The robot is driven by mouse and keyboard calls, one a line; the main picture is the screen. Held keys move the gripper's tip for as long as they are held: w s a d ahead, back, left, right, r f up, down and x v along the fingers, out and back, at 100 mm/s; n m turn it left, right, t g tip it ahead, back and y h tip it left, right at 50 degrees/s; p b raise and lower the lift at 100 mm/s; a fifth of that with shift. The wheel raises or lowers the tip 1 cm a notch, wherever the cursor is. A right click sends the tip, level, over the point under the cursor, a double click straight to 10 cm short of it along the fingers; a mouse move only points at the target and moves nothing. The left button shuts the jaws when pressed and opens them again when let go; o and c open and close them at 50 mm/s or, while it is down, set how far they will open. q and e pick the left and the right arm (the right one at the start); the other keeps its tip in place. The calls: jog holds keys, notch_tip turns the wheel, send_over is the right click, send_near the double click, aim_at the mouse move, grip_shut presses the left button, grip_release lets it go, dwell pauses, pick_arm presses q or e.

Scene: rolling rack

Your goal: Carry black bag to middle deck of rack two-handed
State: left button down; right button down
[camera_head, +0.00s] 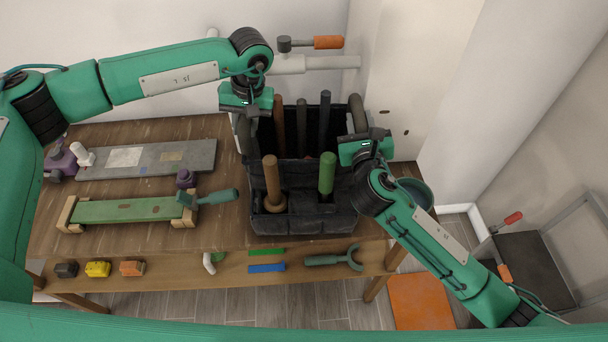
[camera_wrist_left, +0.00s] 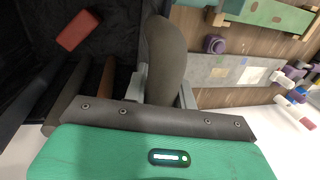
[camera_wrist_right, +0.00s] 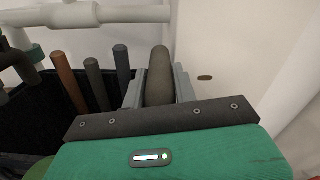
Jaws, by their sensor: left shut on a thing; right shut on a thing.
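The black tool bag (camera_head: 290,221) sits upright at the right part of the wooden workbench, with several tool handles sticking up out of it. My left gripper (camera_head: 245,112) is shut on the bag's left handle; this dark padded handle (camera_wrist_left: 166,55) runs between its fingers in the left wrist view. My right gripper (camera_head: 359,134) is shut on the right handle, and that handle (camera_wrist_right: 158,78) stands between its fingers in the right wrist view. A dark flat deck with grey metal bars (camera_head: 535,265) at the far right may be the rack; its middle deck cannot be made out.
The workbench (camera_head: 110,240) also holds a grey board (camera_head: 150,160), a green plank on wooden blocks (camera_head: 130,210) and small tools. A lower shelf shows several small items. An orange mat (camera_head: 420,300) lies on the floor. Walls stand close behind and to the right.

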dwell(0.9)
pick_arm(q)
jog(key=shift+w+r, duration=0.1)
jog(key=shift+r, duration=0.15)
pick_arm(e)
jog(key=shift+r, duration=0.25)
pick_arm(q)
jog(key=shift+w, duration=0.1)
pick_arm(e)
jog(key=shift+w, duration=0.1)
pick_arm(q)
jog(key=shift+r+p, duration=0.15)
jog(key=shift+p, duration=0.15)
pick_arm(e)
jog(key=shift+r, duration=0.15)
